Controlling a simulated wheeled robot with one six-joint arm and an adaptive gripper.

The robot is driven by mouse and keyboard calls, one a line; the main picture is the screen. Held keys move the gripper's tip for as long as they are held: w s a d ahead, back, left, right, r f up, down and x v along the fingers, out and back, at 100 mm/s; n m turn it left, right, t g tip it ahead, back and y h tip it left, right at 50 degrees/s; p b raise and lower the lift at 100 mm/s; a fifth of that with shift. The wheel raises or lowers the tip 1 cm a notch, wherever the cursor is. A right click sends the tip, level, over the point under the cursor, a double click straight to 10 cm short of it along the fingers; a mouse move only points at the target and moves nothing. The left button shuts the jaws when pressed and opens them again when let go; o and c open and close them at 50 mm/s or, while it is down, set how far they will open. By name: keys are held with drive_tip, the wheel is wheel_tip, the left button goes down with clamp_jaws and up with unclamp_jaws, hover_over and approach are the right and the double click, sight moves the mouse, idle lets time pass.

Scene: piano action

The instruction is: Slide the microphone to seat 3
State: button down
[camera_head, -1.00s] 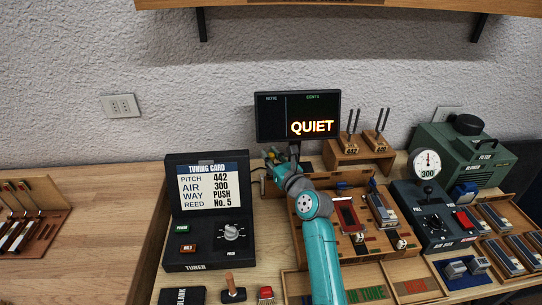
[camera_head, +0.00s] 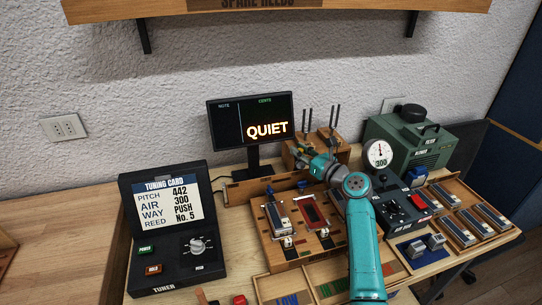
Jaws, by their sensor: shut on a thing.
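My gripper (camera_head: 302,155) is at the back edge of the wooden seat board (camera_head: 277,252), toward its right side and in front of the tuning-fork stand. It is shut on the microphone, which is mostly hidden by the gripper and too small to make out. On the board, a metal reed block (camera_head: 279,217) lies in the left seat. A red-framed seat (camera_head: 312,211) is to its right.
The monitor (camera_head: 250,120) reads QUIET and stands left of my gripper. The tuner (camera_head: 172,240) with its card is at the left. The green blower (camera_head: 408,140), the gauge (camera_head: 380,152) and the air box (camera_head: 405,212) are close on the right.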

drive_tip(key=w+d, duration=0.1)
drive_tip(key=d, duration=0.5)
drive_tip(key=w+d, duration=0.1)
drive_tip(key=d, duration=0.2)
drive_tip(key=shift+w, duration=0.3)
drive_tip(key=shift+d, duration=0.1)
drive_tip(key=c, duration=1)
unclamp_jaws()
drive_tip(key=shift+d, duration=0.1)
drive_tip(key=shift+s, duration=0.1)
drive_tip(key=v, duration=1.1)
drive_tip(key=shift+s+d, duration=0.2)
drive_tip(key=shift+s, duration=0.15)
drive_tip(key=shift+d, duration=0.1)
